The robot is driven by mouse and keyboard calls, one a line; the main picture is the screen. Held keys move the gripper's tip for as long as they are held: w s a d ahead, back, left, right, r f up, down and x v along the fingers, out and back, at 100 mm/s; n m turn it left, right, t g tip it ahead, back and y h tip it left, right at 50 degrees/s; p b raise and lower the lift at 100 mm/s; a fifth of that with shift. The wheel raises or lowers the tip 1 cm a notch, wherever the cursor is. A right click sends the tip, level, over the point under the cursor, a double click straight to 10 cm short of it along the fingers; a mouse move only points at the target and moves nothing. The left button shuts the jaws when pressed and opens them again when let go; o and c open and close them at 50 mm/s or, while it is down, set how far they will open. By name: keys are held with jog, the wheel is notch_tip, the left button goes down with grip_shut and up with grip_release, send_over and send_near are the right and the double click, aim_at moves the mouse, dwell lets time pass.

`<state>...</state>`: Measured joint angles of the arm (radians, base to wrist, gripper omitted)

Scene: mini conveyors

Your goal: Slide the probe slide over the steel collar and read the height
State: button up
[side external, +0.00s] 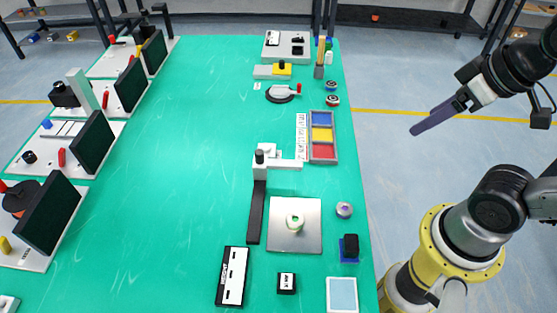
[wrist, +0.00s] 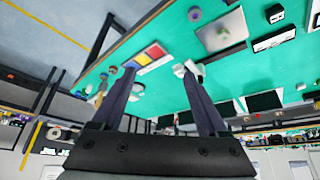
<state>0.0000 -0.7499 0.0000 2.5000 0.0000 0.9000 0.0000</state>
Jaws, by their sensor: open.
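The white probe slide (side external: 284,163) with a black knob sits at the far end of a long black rail (side external: 257,214). A square steel plate (side external: 278,243) lies beside the rail and bears a pale round collar (side external: 295,221) with a greenish centre. A grey metal ring (side external: 344,210) lies apart to the plate's right; I cannot tell which is the steel collar. A black readout (side external: 233,276) with white panels lies in front; its value is unreadable. My gripper (side external: 433,117) hangs off the bench's right side, far from them; in the wrist view (wrist: 157,75) its fingers are apart and empty.
A tray with blue, yellow and red sections (side external: 322,150) stands near the right edge. A black block on a blue base (side external: 349,248) and a small black labelled box (side external: 286,283) lie near the front. Dark-screened stations line the left. The green bench's middle is clear.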

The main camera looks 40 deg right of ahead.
dwell(0.4)
jog(key=shift+s, duration=0.1)
jog(key=c, duration=0.3)
jog(key=shift+n, duration=0.3)
jog(key=w+r, duration=0.1)
jog(key=r, duration=0.1)
jog(key=w+r, duration=0.4)
jog(key=shift+w+a, duration=0.15)
jog(key=shift+a, duration=0.25)
jog(key=shift+c, duration=0.3)
jog(key=n+g, duration=0.4)
jog(key=g, duration=0.2)
send_over(259, 152)
notch_tip(259, 152, down, 12)
notch_tip(259, 152, down, 13)
jog(key=shift+f, duration=0.1)
